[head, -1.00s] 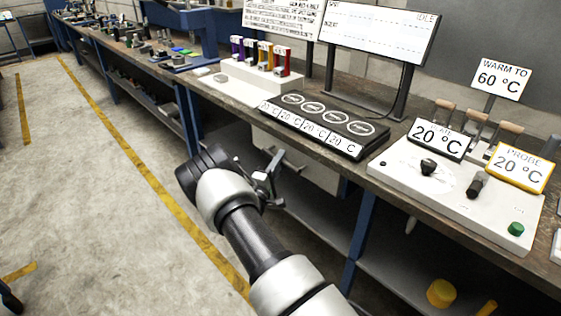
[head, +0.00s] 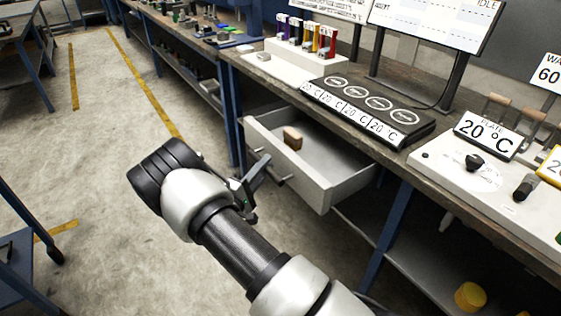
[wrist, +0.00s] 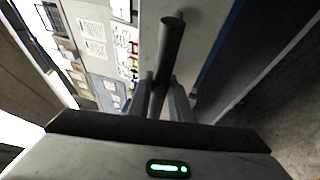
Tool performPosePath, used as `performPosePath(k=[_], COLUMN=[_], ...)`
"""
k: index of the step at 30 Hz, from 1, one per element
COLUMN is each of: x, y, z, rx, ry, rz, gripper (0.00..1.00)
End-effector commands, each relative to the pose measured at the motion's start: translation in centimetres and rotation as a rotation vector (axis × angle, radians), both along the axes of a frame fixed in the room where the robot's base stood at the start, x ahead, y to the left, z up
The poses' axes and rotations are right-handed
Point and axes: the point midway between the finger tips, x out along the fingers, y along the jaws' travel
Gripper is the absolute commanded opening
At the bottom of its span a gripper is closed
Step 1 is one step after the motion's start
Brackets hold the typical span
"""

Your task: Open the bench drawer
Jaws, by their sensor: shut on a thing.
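The bench drawer (head: 330,192) is pulled out from under the bench top in the head view, its white tray showing. A small tan block (head: 292,138) lies inside it. The dark bar handle (head: 284,180) is on the drawer's front, and it also shows in the wrist view as a dark rod (wrist: 170,50). My gripper (head: 258,185) is at the drawer front, shut on the handle. In the wrist view its fingers (wrist: 163,103) stand on either side of the rod.
The bench top above holds a black plate unit (head: 368,108), a white rack with coloured vials (head: 305,55) and a white control panel (head: 480,180). A blue bench leg (head: 388,235) stands right of the drawer. Open floor (head: 100,150) lies to the left.

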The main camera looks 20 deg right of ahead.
Motion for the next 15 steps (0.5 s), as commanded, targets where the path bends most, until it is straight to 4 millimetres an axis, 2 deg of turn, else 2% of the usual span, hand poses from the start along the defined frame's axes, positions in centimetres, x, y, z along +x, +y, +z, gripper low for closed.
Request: performPosePath(k=[1,6,15], x=[-0.3,-0.8,-1.0], y=[0.8,2.2,2.8], z=[-0.1,-0.1,-0.1], rx=[0.001,0.001,0.002], ry=[0.000,0.002,0.001], rz=[0.003,0.002,0.001], gripper=[0.00,0.00,0.00])
